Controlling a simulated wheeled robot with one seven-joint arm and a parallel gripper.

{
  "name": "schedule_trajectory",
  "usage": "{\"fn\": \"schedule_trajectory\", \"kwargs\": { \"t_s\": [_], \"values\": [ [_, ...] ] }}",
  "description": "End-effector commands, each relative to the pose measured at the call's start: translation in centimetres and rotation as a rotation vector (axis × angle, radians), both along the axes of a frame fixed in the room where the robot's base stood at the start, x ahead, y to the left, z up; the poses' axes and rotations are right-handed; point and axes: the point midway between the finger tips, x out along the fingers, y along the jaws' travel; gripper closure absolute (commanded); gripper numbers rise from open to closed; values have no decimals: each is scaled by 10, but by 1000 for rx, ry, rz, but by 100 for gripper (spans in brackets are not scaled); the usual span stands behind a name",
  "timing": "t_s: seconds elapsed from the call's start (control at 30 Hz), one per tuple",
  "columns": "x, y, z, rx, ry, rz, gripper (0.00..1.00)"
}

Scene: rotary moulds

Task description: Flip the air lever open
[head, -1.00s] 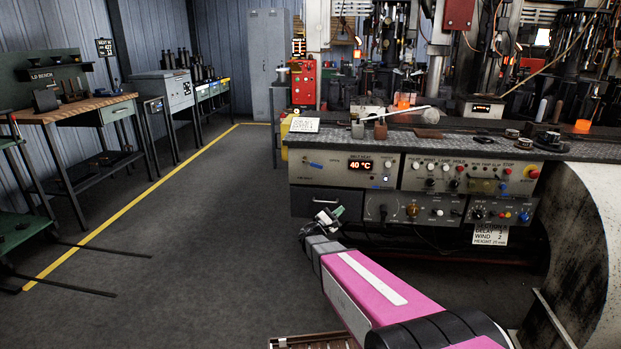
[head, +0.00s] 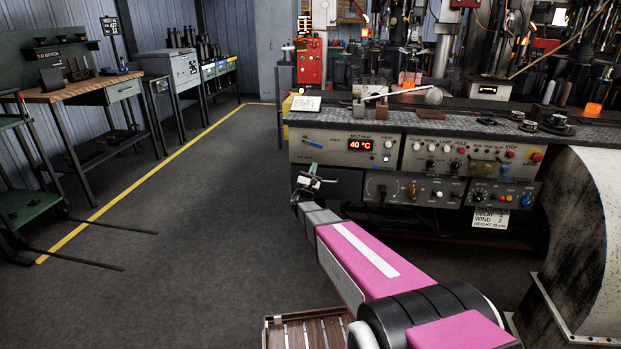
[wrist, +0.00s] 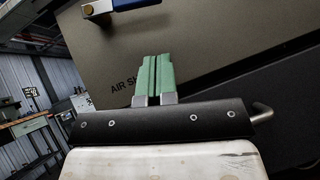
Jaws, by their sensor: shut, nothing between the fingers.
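The air lever (head: 313,143) is a small blue handle at the left end of the control panel's upper face in the head view. In the wrist view the blue lever (wrist: 134,4) shows at the top edge, cut off by the frame, with a brass pivot (wrist: 97,9) at its left. It lies roughly level, slightly tilted. My gripper (head: 313,168) is just below the lever in the head view. Its green fingers (wrist: 152,75) are together, empty, pointing at the panel below the lever, apart from it. They partly hide the "AIR S..." lettering.
The control panel (head: 340,160) carries a red 40 °C display (head: 361,144) and several knobs right of the lever. A dark bench top with moulds and tools lies above it. A wooden slatted crate (head: 305,332) is low in front. The floor at left is open.

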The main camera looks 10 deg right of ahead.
Motion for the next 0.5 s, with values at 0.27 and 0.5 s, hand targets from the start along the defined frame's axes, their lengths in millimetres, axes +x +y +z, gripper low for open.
{"fn": "schedule_trajectory", "kwargs": {
  "t_s": [0.27, 0.5],
  "values": [
    [11, -15, 38, 0, -1, 0, 100],
    [10, -19, 53, 0, 0, 0, 100]
  ]
}}
